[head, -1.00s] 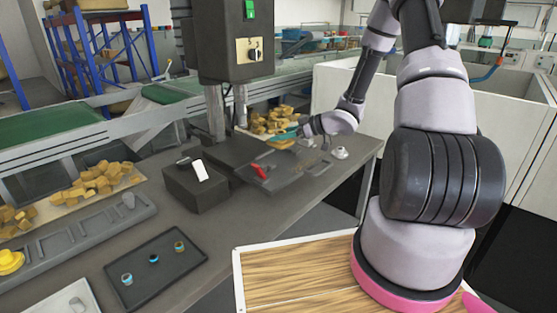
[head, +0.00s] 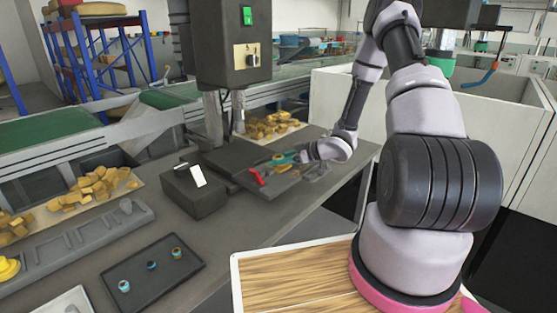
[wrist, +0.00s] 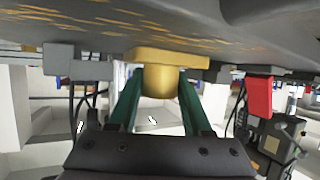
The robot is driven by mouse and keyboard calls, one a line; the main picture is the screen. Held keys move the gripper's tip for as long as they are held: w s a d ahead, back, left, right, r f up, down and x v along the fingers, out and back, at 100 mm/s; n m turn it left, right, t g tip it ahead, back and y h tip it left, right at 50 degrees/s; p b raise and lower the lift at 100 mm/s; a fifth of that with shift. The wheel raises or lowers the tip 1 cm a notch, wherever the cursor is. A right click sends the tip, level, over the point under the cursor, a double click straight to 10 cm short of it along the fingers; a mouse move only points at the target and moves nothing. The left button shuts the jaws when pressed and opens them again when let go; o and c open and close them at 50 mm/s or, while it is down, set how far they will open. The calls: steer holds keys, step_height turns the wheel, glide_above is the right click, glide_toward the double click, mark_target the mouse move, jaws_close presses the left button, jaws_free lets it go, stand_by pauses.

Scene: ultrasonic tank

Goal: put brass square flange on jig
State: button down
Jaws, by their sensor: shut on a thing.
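The brass square flange (wrist: 165,60) shows in the wrist view with its square plate and its round hub between my green fingers. My gripper (wrist: 160,85) is shut on the hub. The plate lies close against the dark grey jig surface (wrist: 110,25); I cannot tell whether it touches or is seated. In the head view my gripper (head: 283,158) is low over the jig (head: 285,184), to the right of the red clamp handle (head: 256,177). The flange is mostly hidden there. The red handle also shows in the wrist view (wrist: 259,96).
A black box (head: 195,190) stands left of the jig, close to the machine column (head: 212,118). A dark tray (head: 150,285) with small ringed parts lies at the front left. Yellow-brown blocks (head: 270,125) lie behind the jig. The bench right of the jig is mostly clear.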

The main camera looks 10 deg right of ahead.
steer(key=shift+c, duration=1.7)
jaws_free()
